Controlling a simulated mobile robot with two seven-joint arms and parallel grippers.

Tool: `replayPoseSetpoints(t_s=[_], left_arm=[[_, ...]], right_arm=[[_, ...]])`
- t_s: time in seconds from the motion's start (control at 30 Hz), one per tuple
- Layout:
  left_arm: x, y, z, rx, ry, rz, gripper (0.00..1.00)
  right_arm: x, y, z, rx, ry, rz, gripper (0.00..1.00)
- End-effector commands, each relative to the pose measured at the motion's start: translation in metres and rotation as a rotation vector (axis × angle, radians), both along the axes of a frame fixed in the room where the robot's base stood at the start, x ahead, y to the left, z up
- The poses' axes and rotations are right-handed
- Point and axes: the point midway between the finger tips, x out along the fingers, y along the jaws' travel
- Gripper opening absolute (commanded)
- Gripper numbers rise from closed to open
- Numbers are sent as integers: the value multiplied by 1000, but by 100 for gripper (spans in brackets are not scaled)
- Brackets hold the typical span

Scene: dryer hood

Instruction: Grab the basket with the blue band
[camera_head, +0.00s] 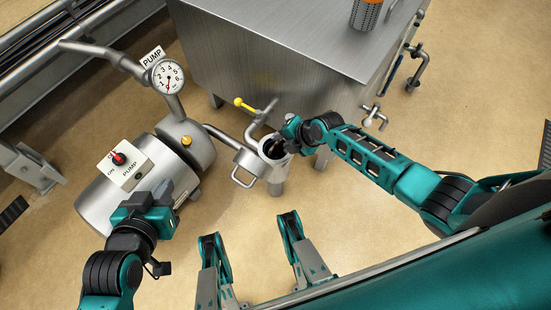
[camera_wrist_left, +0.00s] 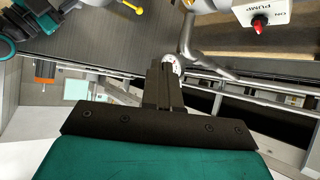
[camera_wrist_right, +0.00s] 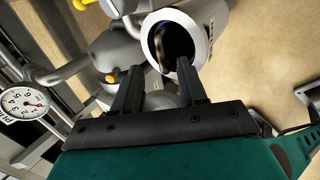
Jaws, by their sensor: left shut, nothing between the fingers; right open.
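A grey perforated basket with an orange band (camera_head: 366,14) stands on the steel cabinet's top, cut off by the upper edge. An open round strainer housing (camera_head: 275,172) stands in front of the cabinet; its dark opening also shows in the right wrist view (camera_wrist_right: 203,35). What is inside cannot be made out clearly. My right gripper (camera_head: 282,143) is at the housing's mouth, its fingers (camera_wrist_right: 157,75) apart and pointing toward the opening, with no basket visibly held.
The pump (camera_head: 105,200) with its red-knob switch box (camera_head: 125,165) lies at the left. A pressure gauge (camera_head: 167,77) rises behind it. A pipe with a yellow-handled valve (camera_head: 244,104) is beside the housing. The steel cabinet (camera_head: 270,45) fills the back. Bare floor lies at the front.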

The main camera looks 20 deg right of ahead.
Motion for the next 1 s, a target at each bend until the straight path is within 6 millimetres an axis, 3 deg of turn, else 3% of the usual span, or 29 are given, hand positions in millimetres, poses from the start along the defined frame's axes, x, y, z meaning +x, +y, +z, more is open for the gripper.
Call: replayPoseSetpoints(t_s=[0.03, 0.2, 0.53, 0.9, 1.0], left_arm=[[0, -1, -9, 0, 4, -3, 0], [1, -4, -15, -2, 9, -12, 0], [6, -5, -7, -5, -7, -15, 0], [6, -5, -7, -5, -6, -14, 0], [6, -5, -8, -5, -6, -14, 0]], right_arm=[[3, 5, -13, 4, 2, -1, 42], [12, 12, -30, 2, 0, -1, 42], [13, 14, -32, 1, 1, 1, 41], [13, 14, -32, 1, 1, 1, 5], [13, 14, -32, 1, 1, 1, 0]])
